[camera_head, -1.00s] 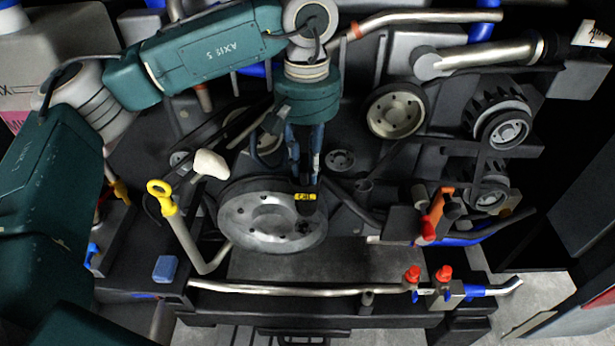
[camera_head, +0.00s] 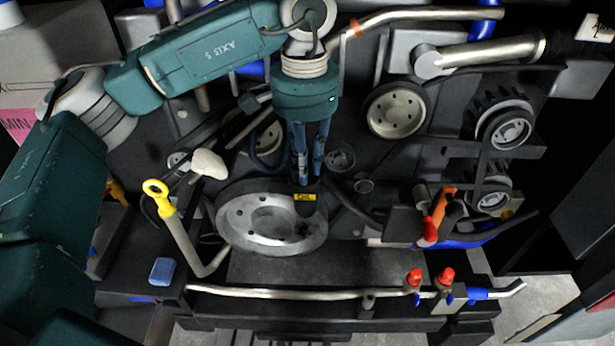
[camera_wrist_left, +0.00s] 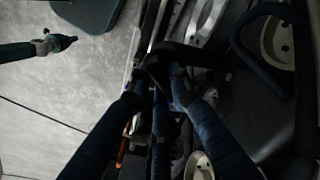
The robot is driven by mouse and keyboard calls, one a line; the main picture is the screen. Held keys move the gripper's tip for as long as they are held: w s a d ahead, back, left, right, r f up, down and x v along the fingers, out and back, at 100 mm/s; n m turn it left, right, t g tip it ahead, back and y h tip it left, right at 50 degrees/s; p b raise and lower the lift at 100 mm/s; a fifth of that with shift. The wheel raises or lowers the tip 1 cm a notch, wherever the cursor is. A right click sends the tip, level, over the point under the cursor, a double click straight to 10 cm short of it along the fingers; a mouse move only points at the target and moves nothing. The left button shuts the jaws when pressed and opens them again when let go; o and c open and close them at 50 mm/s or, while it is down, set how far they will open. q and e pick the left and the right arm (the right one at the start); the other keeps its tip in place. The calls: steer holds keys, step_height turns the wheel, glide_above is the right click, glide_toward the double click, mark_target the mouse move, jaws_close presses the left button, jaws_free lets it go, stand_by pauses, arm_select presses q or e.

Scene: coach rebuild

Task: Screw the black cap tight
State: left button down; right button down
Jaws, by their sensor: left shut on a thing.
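The black cap (camera_head: 306,207) has a yellow OIL label and shows in front of the large grey pulley in the head view. My left gripper (camera_head: 304,184) reaches down from above, its blue fingers shut on the cap's top. In the left wrist view the fingers (camera_wrist_left: 165,72) close on the dark cap (camera_wrist_left: 178,57), which is partly hidden. What lies under the cap, and its thread, cannot be seen. In the left wrist view a small teal arm with a dark tip (camera_wrist_left: 63,43), apparently my right gripper, shows over the floor. Its jaws are too small to read.
The large grey pulley (camera_head: 240,230) lies close behind the cap. A yellow-ringed dipstick (camera_head: 156,190) and a pale knob (camera_head: 208,164) stand to the left. A metal pipe (camera_head: 290,292) with red valves (camera_head: 414,277) runs along the front.

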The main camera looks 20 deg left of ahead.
arm_select(q)
steer(key=shift+w+a+r, duration=0.15)
steer(key=shift+a+r, duration=0.2)
steer(key=shift+r, duration=0.1)
steer(key=c, duration=1.9)
jaws_free()
steer(key=o, duration=0.4)
steer(key=shift+r, duration=0.1)
steer(key=shift+s+a, duration=0.3)
steer(key=shift+s, duration=0.15)
steer(key=shift+w+d+f, duration=0.15)
steer(key=shift+d+f, duration=0.05)
steer(key=shift+f, duration=0.05)
steer(key=o, duration=0.4)
